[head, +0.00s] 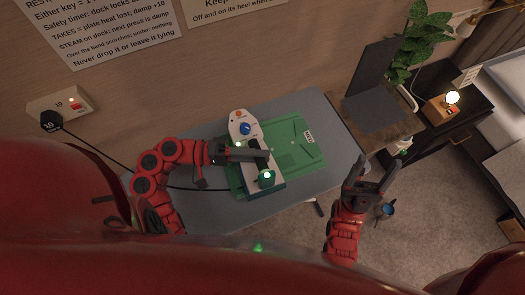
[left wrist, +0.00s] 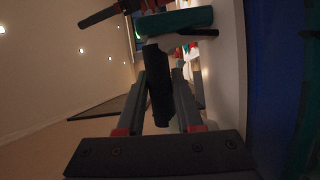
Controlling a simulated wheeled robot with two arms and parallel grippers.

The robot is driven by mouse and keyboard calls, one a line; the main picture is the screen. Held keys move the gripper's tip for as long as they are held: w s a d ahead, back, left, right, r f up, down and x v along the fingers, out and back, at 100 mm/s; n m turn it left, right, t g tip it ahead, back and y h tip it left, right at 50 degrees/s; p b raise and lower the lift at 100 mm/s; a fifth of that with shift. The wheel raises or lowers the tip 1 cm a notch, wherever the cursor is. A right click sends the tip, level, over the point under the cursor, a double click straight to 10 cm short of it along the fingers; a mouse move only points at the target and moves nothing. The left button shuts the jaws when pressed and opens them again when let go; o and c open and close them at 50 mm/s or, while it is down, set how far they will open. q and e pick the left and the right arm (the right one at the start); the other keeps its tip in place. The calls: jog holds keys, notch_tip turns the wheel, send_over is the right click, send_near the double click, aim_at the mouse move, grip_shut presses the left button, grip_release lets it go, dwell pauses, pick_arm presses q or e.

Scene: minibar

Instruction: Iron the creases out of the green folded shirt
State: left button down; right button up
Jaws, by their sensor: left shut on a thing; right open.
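The green folded shirt (head: 308,152) lies on the grey ironing board (head: 322,108), with a small white tag near its right side. The white and teal iron (head: 241,121) covers the shirt's left part. I cannot tell whether its plate touches the cloth. My left gripper (head: 262,154) is shut on the iron's black handle, which also shows between the fingers in the left wrist view (left wrist: 158,90). My right gripper (head: 373,178) is open and empty, right of the board and apart from the shirt.
A black cord runs from a wall box (head: 60,104) at the left and passes behind my left arm. Instruction signs (head: 100,30) hang on the wall. At the right are a plant (head: 425,42), a lit lamp (head: 452,97) and a bed (head: 503,90). A small blue item (head: 386,209) is near my right gripper.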

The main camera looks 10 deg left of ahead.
pick_arm(q)
jog(key=shift+s+a, duration=0.15)
jog(key=shift+a, duration=0.1)
jog(key=shift+s+a, duration=0.1)
jog(key=shift+a, duration=0.05)
jog(key=shift+s+a+p, duration=0.35)
jog(key=shift+s+a, duration=0.2)
jog(key=shift+a, duration=0.35)
jog(key=shift+a, duration=0.1)
jog(key=shift+s+a+f, duration=0.1)
jog(key=shift+s+a, duration=0.6)
jog(key=shift+a, duration=0.2)
notch_tip(320, 180, up, 10)
jog(key=p, duration=1)
